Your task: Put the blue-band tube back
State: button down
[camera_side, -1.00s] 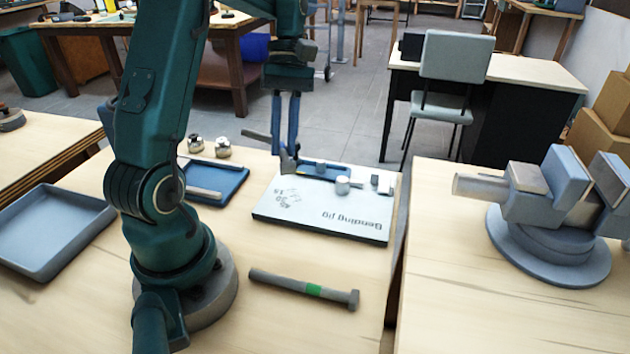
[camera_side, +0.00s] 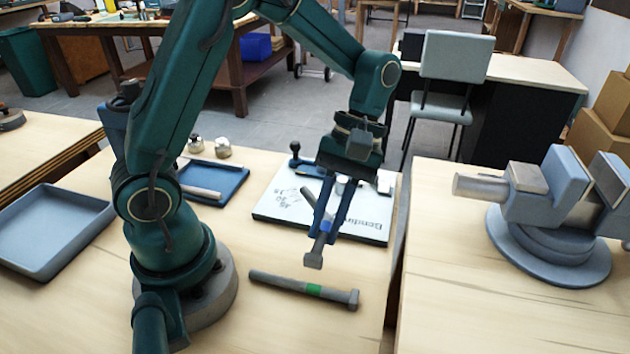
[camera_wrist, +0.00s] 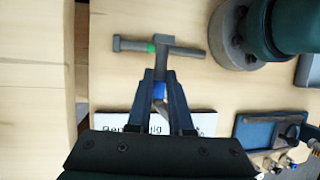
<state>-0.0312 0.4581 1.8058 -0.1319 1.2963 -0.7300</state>
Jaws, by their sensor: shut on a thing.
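The blue-band tube (camera_side: 326,226) is a grey tube with a blue band and a blocky head. My gripper (camera_side: 320,234) is shut on it around the band and holds it tilted in the air, over the front edge of the bending jig. Its head points down and toward the camera. In the wrist view the blue band (camera_wrist: 159,90) shows between the fingers of my gripper (camera_wrist: 160,76). A green-band tube (camera_side: 272,279) lies on the bench in front of the jig; it also shows in the wrist view (camera_wrist: 186,51), beyond the fingertips.
The white bending jig board (camera_side: 278,209) carries pegs and a black-knobbed lever (camera_side: 295,152). A blue tray (camera_side: 234,189) with a grey tube (camera_side: 201,191) is to its left. An empty grey-blue tray (camera_side: 50,268) is far left. A vise (camera_side: 555,205) stands on the right bench, across a gap.

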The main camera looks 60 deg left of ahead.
jog(key=shift+d+f, duration=0.45)
jog(key=shift+w+f, duration=0.1)
jog(key=shift+f, duration=1.75)
jog(key=shift+f, duration=0.25)
jog(key=c, duration=0.8)
grip_release()
jog(key=shift+f, duration=0.1)
